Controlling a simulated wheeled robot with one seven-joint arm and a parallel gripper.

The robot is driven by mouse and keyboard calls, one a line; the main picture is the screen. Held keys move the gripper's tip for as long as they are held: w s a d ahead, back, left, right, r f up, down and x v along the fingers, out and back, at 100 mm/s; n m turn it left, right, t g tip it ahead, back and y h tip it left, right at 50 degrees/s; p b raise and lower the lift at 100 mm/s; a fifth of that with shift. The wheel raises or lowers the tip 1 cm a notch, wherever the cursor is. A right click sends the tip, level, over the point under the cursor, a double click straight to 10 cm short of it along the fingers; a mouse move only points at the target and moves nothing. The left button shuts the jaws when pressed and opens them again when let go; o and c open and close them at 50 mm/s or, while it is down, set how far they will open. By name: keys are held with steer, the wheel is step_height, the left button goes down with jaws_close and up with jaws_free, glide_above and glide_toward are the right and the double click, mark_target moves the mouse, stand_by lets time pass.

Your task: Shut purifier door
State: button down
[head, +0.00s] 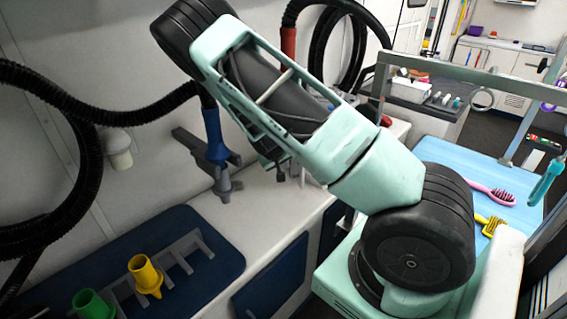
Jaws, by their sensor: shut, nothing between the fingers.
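I cannot make out a purifier or its door in the head view. My mint-green and black arm crosses the middle of the picture and covers part of the wall and the counter. The end of the arm is not clearly seen, so my gripper cannot be placed. Small dark parts show just below the arm's middle, but I cannot tell what they are.
A white counter (262,212) runs along the left wall, with a dark blue mat (195,285), a yellow nozzle (145,275) and a green nozzle (92,304). Black hoses (130,112) hang by the wall. A blue table (440,155) with brushes stands right.

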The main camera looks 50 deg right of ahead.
steer(key=shift+s, duration=0.1)
steer(key=s+d+n+t+y+b, duration=0.1)
steer(key=s+d+n+t+b, duration=0.1)
steer(key=d, duration=0.6)
steer(key=shift+s+n+t+y+b, duration=0.3)
steer(key=shift+s+n+b, duration=0.45)
steer(key=shift+s+n, duration=0.8)
steer(key=shift+s+d+r, duration=0.1)
steer(key=shift+s+d, duration=0.1)
